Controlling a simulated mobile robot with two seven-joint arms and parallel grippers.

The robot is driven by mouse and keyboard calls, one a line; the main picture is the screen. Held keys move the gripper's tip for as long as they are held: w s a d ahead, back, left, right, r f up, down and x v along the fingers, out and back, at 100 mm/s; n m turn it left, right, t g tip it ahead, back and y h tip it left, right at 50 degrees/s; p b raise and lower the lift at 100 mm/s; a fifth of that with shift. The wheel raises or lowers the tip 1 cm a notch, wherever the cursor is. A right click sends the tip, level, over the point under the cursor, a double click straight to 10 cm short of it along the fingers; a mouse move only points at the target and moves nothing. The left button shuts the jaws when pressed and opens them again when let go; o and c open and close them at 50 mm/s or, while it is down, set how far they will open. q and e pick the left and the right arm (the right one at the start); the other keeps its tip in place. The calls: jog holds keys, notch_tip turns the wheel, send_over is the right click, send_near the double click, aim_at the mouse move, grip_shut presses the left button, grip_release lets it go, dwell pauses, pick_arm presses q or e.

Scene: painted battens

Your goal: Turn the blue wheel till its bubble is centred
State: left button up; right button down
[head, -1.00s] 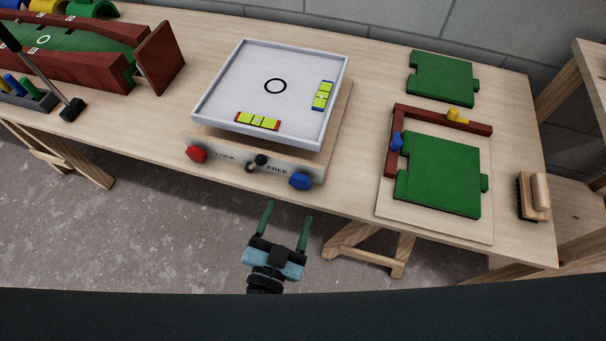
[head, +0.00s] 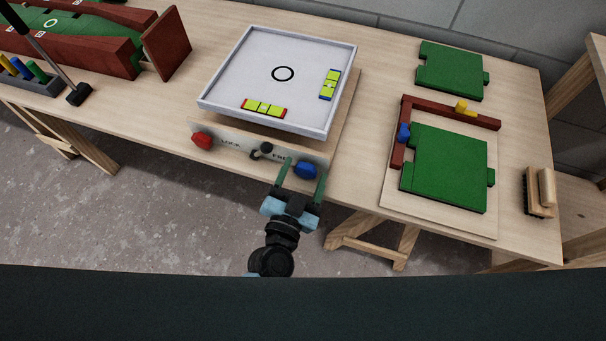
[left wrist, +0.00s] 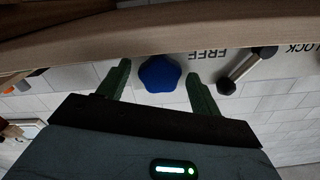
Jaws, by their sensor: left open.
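The blue wheel (head: 306,170) sits at the right end of the front panel of the tilting board. My left gripper (head: 304,179) is open, its green fingertips on either side of the wheel in the head view. In the left wrist view the blue wheel (left wrist: 160,74) shows between the two spread fingers; contact cannot be told. The white tray (head: 240,65) has a black ring in its middle. The blue-ended bubble vial (head: 329,85) lies along its right side and the red-ended vial (head: 264,109) along its front; the bubbles are too small to judge. My right gripper is not in view.
A red wheel (head: 202,140) is at the panel's left end. A black lock lever (head: 262,151) stands between the wheels, close left of my gripper. Green panels (head: 445,170) lie to the right, and a brush (head: 541,190) near the right edge.

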pick_arm(q)
jog(key=shift+c, duration=0.2)
jog(key=c, duration=0.7)
jog(key=shift+c, duration=1.3)
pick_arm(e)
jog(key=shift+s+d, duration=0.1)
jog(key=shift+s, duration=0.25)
pick_arm(q)
jog(key=shift+n, duration=0.3)
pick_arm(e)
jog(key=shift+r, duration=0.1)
pick_arm(q)
jog(key=n, duration=0.2)
jog(key=shift+n+p, duration=0.3)
jog(key=shift+p, duration=0.1)
jog(key=shift+n, duration=1.9)
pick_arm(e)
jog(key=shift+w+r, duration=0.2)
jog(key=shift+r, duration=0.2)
